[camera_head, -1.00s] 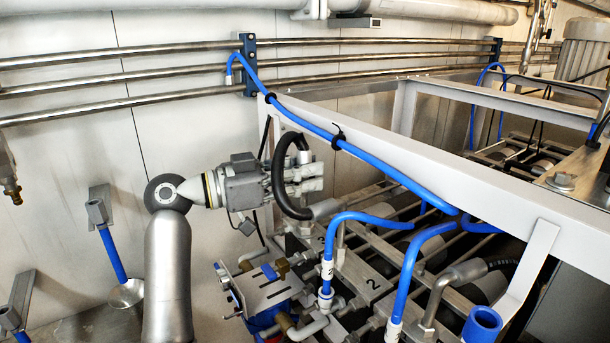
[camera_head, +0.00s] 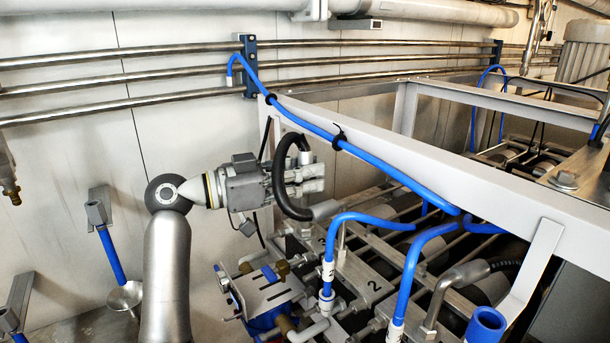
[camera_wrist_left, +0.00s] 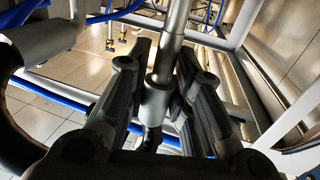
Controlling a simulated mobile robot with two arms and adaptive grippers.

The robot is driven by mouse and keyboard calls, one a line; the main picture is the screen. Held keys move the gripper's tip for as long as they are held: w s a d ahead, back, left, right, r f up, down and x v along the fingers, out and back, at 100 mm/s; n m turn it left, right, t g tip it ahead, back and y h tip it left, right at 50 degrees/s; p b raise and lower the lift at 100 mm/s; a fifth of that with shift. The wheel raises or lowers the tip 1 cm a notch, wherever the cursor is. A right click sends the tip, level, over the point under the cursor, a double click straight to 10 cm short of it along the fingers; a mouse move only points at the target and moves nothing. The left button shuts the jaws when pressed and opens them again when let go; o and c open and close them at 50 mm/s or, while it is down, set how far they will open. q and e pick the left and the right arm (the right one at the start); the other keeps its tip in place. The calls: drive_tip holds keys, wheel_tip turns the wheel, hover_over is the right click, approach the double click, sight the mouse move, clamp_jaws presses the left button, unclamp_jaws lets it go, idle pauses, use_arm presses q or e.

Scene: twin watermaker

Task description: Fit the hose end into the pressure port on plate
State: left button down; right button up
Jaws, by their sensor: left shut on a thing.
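My left gripper (camera_head: 312,180) is in the middle of the head view, in front of the frame's corner post. It is shut on the metal end of the black hose (camera_head: 283,185), which loops down beside the fingers. In the left wrist view, the metal hose end (camera_wrist_left: 157,98) sits between the two dark fingers. The slotted metal plate (camera_head: 268,289) lies below the gripper, with brass fittings around it. The hose end is well above and apart from it. I cannot make out the pressure port itself. My right gripper is not in view.
A white frame beam (camera_head: 420,165) with a blue hose (camera_head: 370,160) tied along it runs behind and right of the gripper. Numbered metal blocks (camera_head: 368,284) with blue hoses crowd the lower right. Horizontal pipes (camera_head: 150,73) cross the back wall.

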sight(305, 196)
use_arm(q)
drive_tip(key=shift+b, duration=0.3)
idle(0.4)
drive_tip(key=shift+f+b, duration=1.75)
drive_tip(key=shift+f, duration=0.05)
drive_tip(key=c, duration=1.2)
unclamp_jaws()
drive_tip(key=shift+r, duration=0.1)
drive_tip(key=shift+a, duration=0.1)
drive_tip(key=v, duration=1.2)
